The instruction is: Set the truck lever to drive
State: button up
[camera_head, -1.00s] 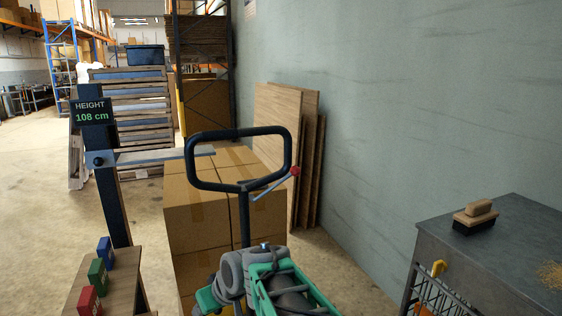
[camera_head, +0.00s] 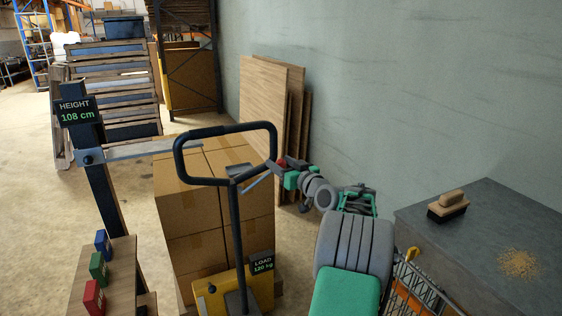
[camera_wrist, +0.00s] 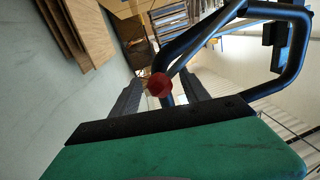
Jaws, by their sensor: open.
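The truck lever is a thin rod (camera_head: 258,180) with a red knob (camera_head: 281,162), beside the black loop handle (camera_head: 178,160) of the pallet truck. My gripper (camera_head: 284,168) is at the knob, reaching in from the right. In the wrist view the red knob (camera_wrist: 158,85) shows between my two dark open fingers (camera_wrist: 160,92), with the black handle (camera_wrist: 290,60) just beyond at the upper right. Whether a finger touches the knob cannot be told. The truck's yellow body (camera_head: 212,288) carries a sign reading "LOAD 120 kg".
Stacked cardboard boxes (camera_head: 190,210) stand behind the handle. A height post (camera_head: 100,195) reading 108 cm and a bench (camera_head: 122,262) with coloured blocks are at left. A grey table (camera_head: 500,225) with a brush (camera_head: 448,205) is at right. Wood panels (camera_head: 265,110) lean on the wall.

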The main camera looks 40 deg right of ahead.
grip_shut()
dwell(0.6)
jog(key=shift+f, duration=0.25)
dwell(0.7)
